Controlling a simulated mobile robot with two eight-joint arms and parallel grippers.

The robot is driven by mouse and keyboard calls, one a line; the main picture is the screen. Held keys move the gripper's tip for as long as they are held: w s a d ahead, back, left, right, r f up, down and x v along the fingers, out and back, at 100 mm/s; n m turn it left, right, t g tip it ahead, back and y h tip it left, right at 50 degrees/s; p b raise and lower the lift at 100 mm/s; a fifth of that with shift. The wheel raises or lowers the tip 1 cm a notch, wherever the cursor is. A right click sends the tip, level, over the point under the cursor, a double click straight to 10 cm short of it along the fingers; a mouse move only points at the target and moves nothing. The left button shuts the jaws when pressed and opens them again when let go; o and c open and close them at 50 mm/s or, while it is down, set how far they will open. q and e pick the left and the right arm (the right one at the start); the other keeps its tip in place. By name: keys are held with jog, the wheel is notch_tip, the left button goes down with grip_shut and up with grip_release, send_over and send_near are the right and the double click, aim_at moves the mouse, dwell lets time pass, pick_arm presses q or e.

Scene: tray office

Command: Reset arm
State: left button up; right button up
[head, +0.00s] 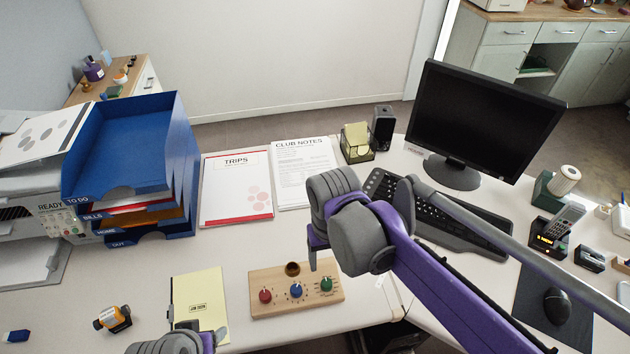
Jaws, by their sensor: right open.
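My right arm, purple and grey, reaches in from the right over the desk. Its gripper (317,246) hangs just behind and above the wooden board with knobs, pointing down; it is open, with nothing seen between its fingers. The bulky grey wrist hides part of it. My left arm's grey and purple end (172,344) shows only at the bottom edge, in front of the yellow notepad (198,297). The left fingers are mostly cut off, so their opening cannot be told.
A wooden board (270,306) with red, blue and green knobs lies below my right gripper. Blue stacked trays (183,150) stand left. The TRIPS folder (236,190) and CLUB NOTES sheets (300,180) lie behind. My right arm crosses in front of the keyboard (470,235) and monitor (485,120).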

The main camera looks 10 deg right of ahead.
jog(key=shift+s, duration=0.1)
jog(key=s+d+r+t+p, duration=0.4)
jog(key=s+d+t+p, duration=0.1)
jog(key=s+d+p, duration=0.2)
jog(key=shift+s+d+m+p, duration=0.3)
jog(key=shift+s+d+p, duration=0.1)
jog(key=shift+d+p, duration=0.4)
